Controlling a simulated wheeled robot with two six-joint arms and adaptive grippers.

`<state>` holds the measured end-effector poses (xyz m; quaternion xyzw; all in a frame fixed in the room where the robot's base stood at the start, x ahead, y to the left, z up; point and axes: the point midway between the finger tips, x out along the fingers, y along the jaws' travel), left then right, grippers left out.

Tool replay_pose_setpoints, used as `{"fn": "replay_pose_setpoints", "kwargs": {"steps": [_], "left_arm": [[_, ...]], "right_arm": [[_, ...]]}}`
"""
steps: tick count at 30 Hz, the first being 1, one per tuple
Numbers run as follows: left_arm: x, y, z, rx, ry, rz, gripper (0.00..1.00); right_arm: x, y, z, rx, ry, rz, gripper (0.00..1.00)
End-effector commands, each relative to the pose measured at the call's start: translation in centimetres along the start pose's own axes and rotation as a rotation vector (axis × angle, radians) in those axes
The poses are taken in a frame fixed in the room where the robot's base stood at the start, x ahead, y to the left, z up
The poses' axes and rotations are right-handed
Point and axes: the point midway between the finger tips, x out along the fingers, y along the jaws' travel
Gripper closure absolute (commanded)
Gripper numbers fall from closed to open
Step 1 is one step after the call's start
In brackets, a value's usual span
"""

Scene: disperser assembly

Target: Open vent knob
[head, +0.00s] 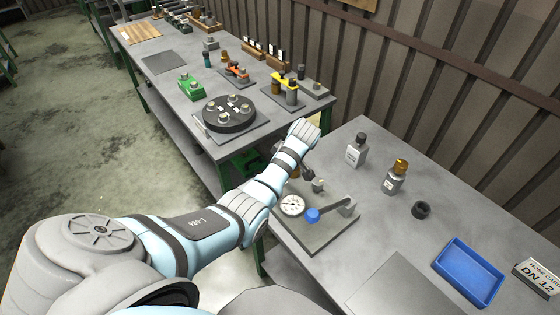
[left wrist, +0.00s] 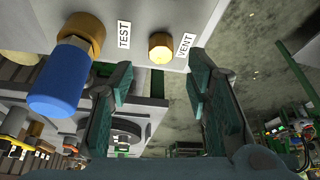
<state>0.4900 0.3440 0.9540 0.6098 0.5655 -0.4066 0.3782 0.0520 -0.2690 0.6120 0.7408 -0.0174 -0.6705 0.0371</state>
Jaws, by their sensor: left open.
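The vent knob (left wrist: 161,47) is a small round brass knob on a grey block, next to a VENT label (left wrist: 186,45) in the left wrist view. My left gripper (left wrist: 160,72) is open, with one dark green-padded finger on each side below the knob. The knob appears in line with the gap between the fingers. I cannot tell whether either finger touches it. In the head view my left arm reaches over the grey base plate (head: 318,238) with a round gauge (head: 291,205), and the wrist largely hides the gripper and knob. My right gripper is not in view.
A brass fitting with a blue end (left wrist: 60,78) sits close left of the knob, by a TEST label (left wrist: 124,35).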

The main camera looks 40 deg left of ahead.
Motion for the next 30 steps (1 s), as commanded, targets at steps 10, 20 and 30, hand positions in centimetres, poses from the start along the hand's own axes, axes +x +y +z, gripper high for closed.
{"fn": "replay_pose_setpoints", "kwargs": {"steps": [10,20,30], "left_arm": [[-7.1,0.0,-0.1,-0.001,0.0,0.001,0.55],[-7.2,0.0,-0.1,-0.001,0.0,0.0,0.55],[-3.7,-3.0,2.0,0.19,-0.018,0.038,0.55]], "right_arm": [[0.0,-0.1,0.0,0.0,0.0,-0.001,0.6],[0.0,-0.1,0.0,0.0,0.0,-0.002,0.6],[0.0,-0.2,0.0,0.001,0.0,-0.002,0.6]]}}
